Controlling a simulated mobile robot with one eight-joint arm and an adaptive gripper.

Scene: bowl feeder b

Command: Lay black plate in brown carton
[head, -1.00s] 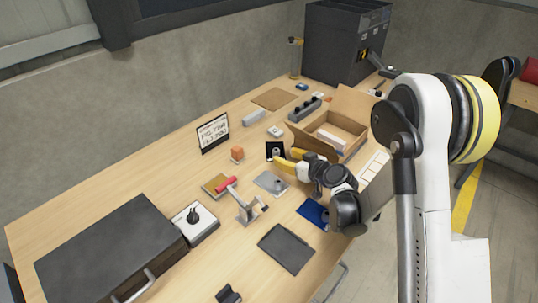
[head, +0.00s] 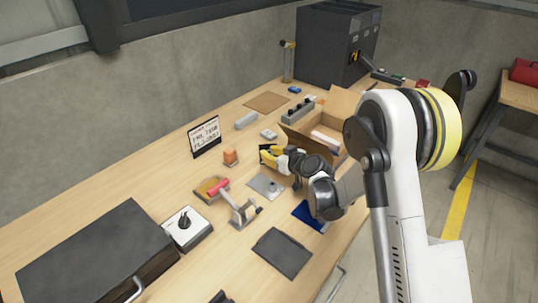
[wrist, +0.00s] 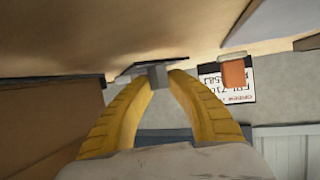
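The black plate (wrist: 135,71) shows nearly edge-on in the wrist view, with a grey block-like grip (wrist: 158,75) on it. My gripper (wrist: 165,74) has its yellow fingertips closed in on that grip. In the head view my gripper (head: 267,155) is low over the table and hides nearly all of the plate. I cannot tell whether the plate touches the table. The brown carton (head: 300,142) stands open to the right of my gripper, flaps spread, with a pale item (head: 325,135) inside. Its brown side also shows at left in the wrist view (wrist: 38,115).
A blue plate (head: 305,212) lies under my arm. A grey controller (head: 298,110) stands behind the carton.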

